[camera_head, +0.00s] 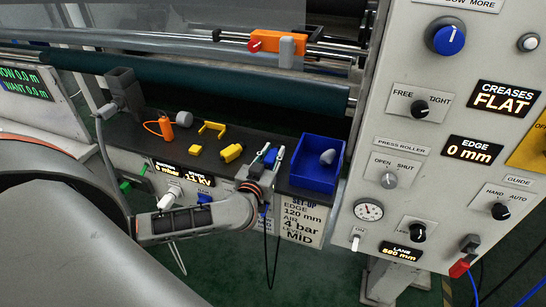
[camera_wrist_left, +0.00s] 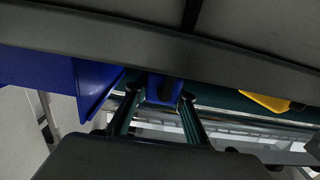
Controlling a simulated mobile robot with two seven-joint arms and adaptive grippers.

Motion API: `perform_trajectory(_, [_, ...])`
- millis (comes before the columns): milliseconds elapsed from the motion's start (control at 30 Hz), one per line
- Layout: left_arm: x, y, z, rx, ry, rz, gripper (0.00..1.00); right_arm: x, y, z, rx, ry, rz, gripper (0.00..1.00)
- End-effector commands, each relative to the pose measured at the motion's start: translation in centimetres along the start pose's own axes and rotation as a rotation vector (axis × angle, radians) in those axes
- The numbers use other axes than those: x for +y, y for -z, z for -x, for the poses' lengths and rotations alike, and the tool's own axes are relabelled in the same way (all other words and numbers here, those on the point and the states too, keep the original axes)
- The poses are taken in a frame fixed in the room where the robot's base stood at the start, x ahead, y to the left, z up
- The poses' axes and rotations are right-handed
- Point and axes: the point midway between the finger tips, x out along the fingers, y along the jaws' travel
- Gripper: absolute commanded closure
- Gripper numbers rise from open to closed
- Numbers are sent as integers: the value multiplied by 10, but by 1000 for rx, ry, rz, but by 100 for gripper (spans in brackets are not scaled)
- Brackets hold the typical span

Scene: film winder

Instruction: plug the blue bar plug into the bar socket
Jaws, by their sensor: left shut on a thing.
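My left gripper (camera_head: 268,158) is shut on the blue bar plug (camera_head: 271,157), above the front edge of the dark bench beside the blue bin. In the left wrist view the plug's blue body (camera_wrist_left: 165,87) sits between the two fingers. A dark cable (camera_head: 267,232) hangs below the gripper. On the bench's front panel, left of the gripper, a small blue part (camera_head: 204,198) shows beside a white plug (camera_head: 168,197). I cannot tell for certain whether that blue part is the bar socket. My arm hides part of the panel. My right gripper is not in view.
A blue bin (camera_head: 316,178) with a grey piece stands right of the gripper. Yellow blocks (camera_head: 231,153) and an orange piece (camera_head: 166,128) lie on the bench (camera_head: 150,150). The control panel (camera_head: 440,130) rises at the right. A green roller (camera_head: 200,82) runs behind.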

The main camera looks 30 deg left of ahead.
Motion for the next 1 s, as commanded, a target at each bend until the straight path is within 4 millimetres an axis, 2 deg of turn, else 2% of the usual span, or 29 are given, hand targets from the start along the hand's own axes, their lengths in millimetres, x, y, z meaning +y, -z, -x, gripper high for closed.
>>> perform_trajectory(167, [0,-11,0,1,-2,-1,99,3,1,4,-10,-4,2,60])
perform_trajectory(567, [0,-16,-1,1,-1,-1,99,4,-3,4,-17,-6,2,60])
perform_trajectory(600, [0,-16,-1,1,-1,0,66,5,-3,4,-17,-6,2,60])
perform_trajectory(633, [0,-16,-1,1,-1,0,59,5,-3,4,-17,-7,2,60])
perform_trajectory(1000, [0,-16,-1,1,-1,0,59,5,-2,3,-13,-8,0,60])
